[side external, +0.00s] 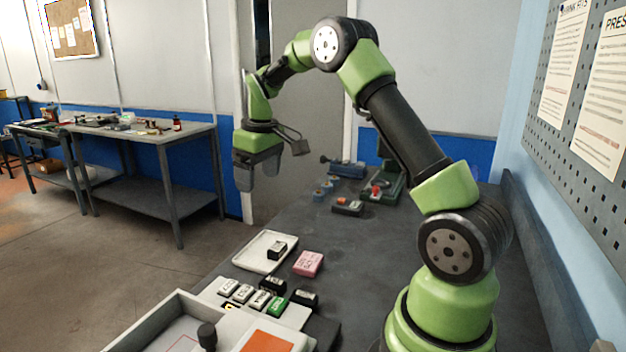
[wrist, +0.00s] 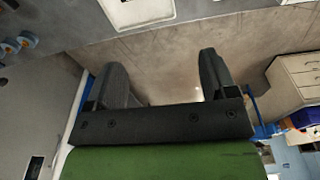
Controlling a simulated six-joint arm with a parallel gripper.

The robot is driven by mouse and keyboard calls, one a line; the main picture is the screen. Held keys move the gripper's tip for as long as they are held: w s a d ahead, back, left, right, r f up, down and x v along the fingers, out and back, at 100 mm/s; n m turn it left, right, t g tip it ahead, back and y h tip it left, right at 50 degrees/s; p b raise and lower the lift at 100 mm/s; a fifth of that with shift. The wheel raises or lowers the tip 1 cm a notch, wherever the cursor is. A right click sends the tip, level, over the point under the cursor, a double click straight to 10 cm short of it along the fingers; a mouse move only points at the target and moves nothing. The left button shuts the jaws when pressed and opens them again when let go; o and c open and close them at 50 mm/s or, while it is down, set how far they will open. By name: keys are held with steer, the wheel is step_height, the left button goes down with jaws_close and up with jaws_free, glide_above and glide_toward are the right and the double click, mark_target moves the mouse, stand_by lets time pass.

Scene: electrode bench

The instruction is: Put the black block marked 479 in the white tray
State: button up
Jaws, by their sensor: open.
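The white tray (side external: 252,254) lies on the bench in the side view. A black block with a white label (side external: 277,250) sits inside it, toward its right side. Two more black blocks lie nearer the camera, one behind the row of small blocks (side external: 272,285) and one at its right (side external: 304,299). The numbers are too small to read, so I cannot tell which is 479. My gripper (side external: 258,180) is high above the bench's left side, beyond the tray, fingers down. Its fingers are apart and empty, as the wrist view (wrist: 165,80) also shows.
A pink block (side external: 308,263) lies right of the tray. White-labelled blocks (side external: 243,293) and a green block (side external: 278,306) form a row in front. A larger pale box (side external: 180,310) stands nearest. Devices (side external: 382,185) stand farther back; mid-bench is clear.

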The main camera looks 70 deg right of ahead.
steer(key=s+a+r+t, duration=0.2)
steer(key=s+a+r, duration=0.1)
steer(key=a+r, duration=0.35)
steer(key=s+a+r+m+t+y, duration=0.1)
steer(key=s+a+r+t, duration=0.1)
steer(key=s+a, duration=0.4)
steer(key=s+a+r+m+t+y, duration=0.1)
steer(key=s+a, duration=0.5)
steer(key=s, duration=0.7)
steer(key=shift+r+m+t, duration=0.35)
steer(key=shift+m+t, duration=0.05)
steer(key=shift+m, duration=0.4)
